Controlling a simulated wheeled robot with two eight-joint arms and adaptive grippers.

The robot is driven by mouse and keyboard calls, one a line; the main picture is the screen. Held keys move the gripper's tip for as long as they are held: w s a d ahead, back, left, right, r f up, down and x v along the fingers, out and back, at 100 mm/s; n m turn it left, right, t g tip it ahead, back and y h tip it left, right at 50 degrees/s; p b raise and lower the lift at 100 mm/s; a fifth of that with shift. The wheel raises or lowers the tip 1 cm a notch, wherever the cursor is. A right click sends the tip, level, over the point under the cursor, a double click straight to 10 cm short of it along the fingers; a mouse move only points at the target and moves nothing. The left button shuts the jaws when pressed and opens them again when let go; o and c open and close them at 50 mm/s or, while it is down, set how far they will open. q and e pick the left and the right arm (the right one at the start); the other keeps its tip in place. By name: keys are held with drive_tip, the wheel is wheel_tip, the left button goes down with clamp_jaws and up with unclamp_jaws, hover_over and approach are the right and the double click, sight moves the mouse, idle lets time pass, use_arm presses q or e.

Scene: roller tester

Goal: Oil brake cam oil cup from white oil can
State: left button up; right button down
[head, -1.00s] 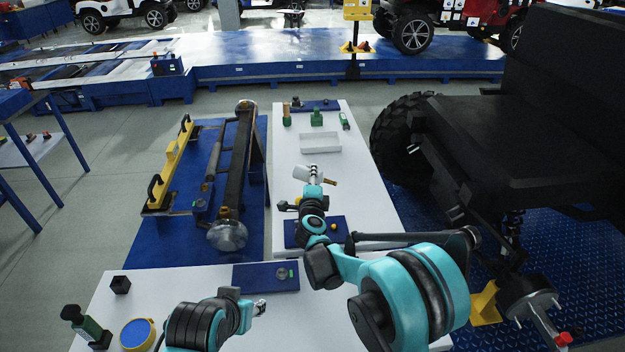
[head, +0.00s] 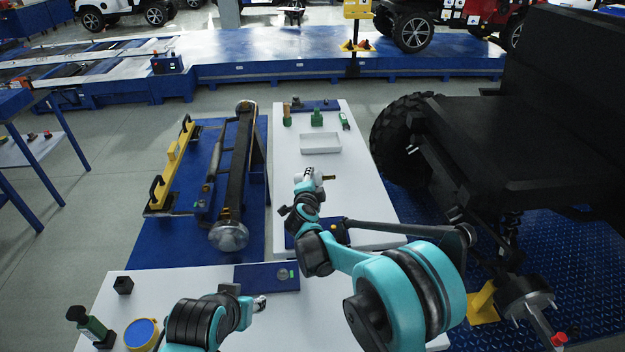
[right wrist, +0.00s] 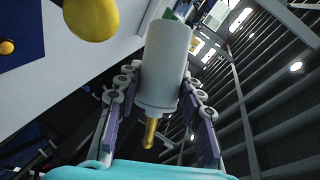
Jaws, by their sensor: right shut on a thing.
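My right gripper (right wrist: 160,115) is shut on the white oil can (right wrist: 165,62), a smooth white cylinder with a brass spout (right wrist: 150,132). In the head view the can (head: 306,177) is held above the white bench, with its brass tip pointing right. The gripper's fingers (head: 308,186) are small there and partly merge with the can. My left gripper (head: 260,303) is over the near white table; its fingers are too small to read. I cannot pick out the brake cam oil cup. A hub with studs (head: 527,298) shows on the black vehicle at the lower right.
A white tray (head: 320,144) sits on the far bench. The black vehicle (head: 490,140) and yellow stand (head: 482,306) are at right.

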drive_tip(key=shift+a+r+n+h, duration=0.1)
drive_tip(key=shift+r+n+h, duration=0.15)
drive_tip(key=shift+n, duration=0.25)
drive_tip(key=shift+f+n+g+h+p, duration=0.1)
drive_tip(key=shift+n+g+h+p, duration=0.45)
drive_tip(key=shift+n, duration=0.35)
drive_tip(key=shift+f+n, duration=0.1)
drive_tip(key=shift+n, duration=0.2)
drive_tip(key=shift+n+g+h, duration=0.35)
drive_tip(key=shift+n+h, duration=0.25)
drive_tip(key=shift+n, duration=0.1)
drive_tip(key=shift+n+g+h, duration=0.3)
drive_tip(key=shift+n+h, duration=0.3)
drive_tip(key=shift+n, duration=0.2)
